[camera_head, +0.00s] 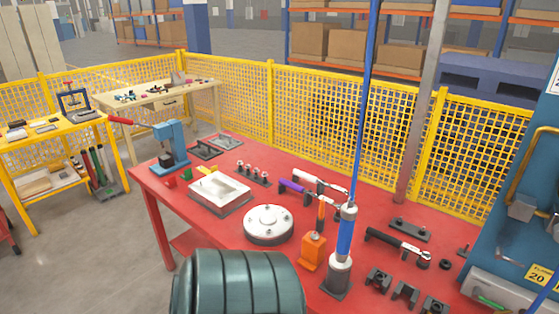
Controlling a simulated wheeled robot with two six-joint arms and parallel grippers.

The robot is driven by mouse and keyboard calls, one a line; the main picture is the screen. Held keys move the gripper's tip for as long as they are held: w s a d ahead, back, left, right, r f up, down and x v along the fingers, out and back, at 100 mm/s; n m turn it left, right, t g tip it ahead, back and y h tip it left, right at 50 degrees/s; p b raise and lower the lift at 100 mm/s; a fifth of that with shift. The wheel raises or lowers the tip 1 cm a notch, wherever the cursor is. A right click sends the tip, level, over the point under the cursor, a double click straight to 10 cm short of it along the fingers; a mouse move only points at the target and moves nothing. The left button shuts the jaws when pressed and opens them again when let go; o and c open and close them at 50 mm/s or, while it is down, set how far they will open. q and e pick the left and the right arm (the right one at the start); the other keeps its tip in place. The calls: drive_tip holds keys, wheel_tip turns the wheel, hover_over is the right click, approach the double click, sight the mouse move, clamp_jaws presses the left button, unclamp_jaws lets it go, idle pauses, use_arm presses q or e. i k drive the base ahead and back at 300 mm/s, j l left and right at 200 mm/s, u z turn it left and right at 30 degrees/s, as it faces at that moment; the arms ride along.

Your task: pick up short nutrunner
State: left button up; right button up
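A blue and grey cylindrical tool (346,232) stands upright on the red table, its lower end in a grey holder (337,276). A blue hose or pole (366,100) rises from its top. It looks like the nutrunner, but I cannot tell whether it is the short one. Other hand tools lie flat: a white-handled wrench (318,181), a purple-handled one (300,187) and a black-handled one (395,242). An orange-handled tool (321,212) stands in an orange block (313,250). Neither of my grippers shows in this view.
A dark green ribbed cylinder (236,284) covers the table's near edge. A round metal cover (267,224), a white tray (220,193), a blue press (168,150) and black fixtures (404,292) sit on the red table (212,232). Yellow mesh fencing (320,115) runs behind; a blue cabinet (520,190) stands right.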

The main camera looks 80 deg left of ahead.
sight(340, 261)
drive_tip(key=u, duration=2.15)
